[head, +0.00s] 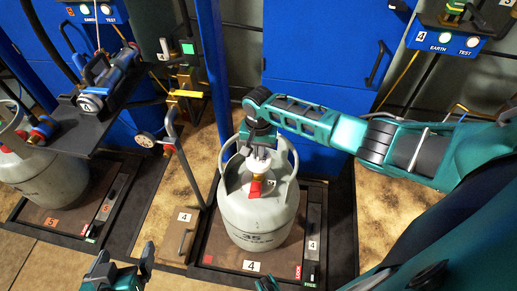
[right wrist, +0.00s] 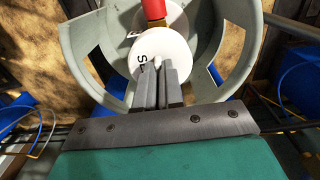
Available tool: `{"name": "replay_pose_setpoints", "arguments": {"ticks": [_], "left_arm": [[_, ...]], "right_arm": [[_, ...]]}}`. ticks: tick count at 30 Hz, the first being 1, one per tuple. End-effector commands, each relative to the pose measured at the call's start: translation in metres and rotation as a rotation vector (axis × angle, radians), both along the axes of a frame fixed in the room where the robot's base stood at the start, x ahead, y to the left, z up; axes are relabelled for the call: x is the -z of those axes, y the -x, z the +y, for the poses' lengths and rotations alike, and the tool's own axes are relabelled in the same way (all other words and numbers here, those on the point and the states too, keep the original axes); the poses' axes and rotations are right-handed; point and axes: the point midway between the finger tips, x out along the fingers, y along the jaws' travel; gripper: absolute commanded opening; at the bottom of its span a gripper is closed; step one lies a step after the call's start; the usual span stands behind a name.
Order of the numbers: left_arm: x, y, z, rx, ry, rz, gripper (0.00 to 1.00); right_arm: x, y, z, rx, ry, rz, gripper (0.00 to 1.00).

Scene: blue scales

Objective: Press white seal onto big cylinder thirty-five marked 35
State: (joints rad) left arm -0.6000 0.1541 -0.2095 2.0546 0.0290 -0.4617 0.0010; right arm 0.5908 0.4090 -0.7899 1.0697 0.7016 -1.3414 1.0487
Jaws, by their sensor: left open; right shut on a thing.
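The big grey cylinder marked 35 (head: 252,222) stands upright on the scale plate marked 4 (head: 222,250) in the head view. My right gripper (head: 259,150) is over its top, inside the collar, and shut on the white seal. In the right wrist view the fingers (right wrist: 158,78) grip the seal (right wrist: 178,52), a white disc with dark letters. It overlaps another white disc behind it; whether it touches the cylinder, I cannot tell. The cylinder's collar (right wrist: 93,50) curves around. My left gripper (head: 124,264) is open and empty at the bottom left of the head view.
A red and brass part (right wrist: 153,10) is just beyond the seal. Another grey cylinder (head: 45,185) stands at left on the scale marked 5. A dark shelf (head: 110,120) holds a blue tool (head: 112,82). A blue cabinet (head: 320,45) stands behind.

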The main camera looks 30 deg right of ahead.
Motion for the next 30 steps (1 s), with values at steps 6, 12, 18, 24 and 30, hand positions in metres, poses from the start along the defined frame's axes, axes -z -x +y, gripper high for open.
{"name": "replay_pose_setpoints", "arguments": {"ticks": [6, 12, 18, 24, 30], "left_arm": [[0.002, 0.001, 0.000, -0.001, 0.001, 0.001, 0.92], [0.004, 0.001, 0.000, -0.001, 0.002, 0.000, 0.92], [0.006, 0.000, -0.001, -0.004, 0.006, 0.000, 0.92], [0.007, -0.003, -0.002, -0.006, 0.008, -0.008, 0.92], [0.008, -0.005, -0.002, -0.006, 0.008, -0.012, 0.92]], "right_arm": [[0.003, 0.000, 0.000, -0.001, 0.000, 0.000, 0.00], [0.008, 0.000, 0.001, -0.001, 0.000, 0.000, 0.00], [0.013, 0.000, 0.001, -0.001, 0.000, 0.001, 0.00], [0.018, 0.000, 0.001, -0.002, -0.001, 0.001, 0.00], [0.023, 0.000, 0.001, -0.001, -0.001, 0.001, 0.00]]}}
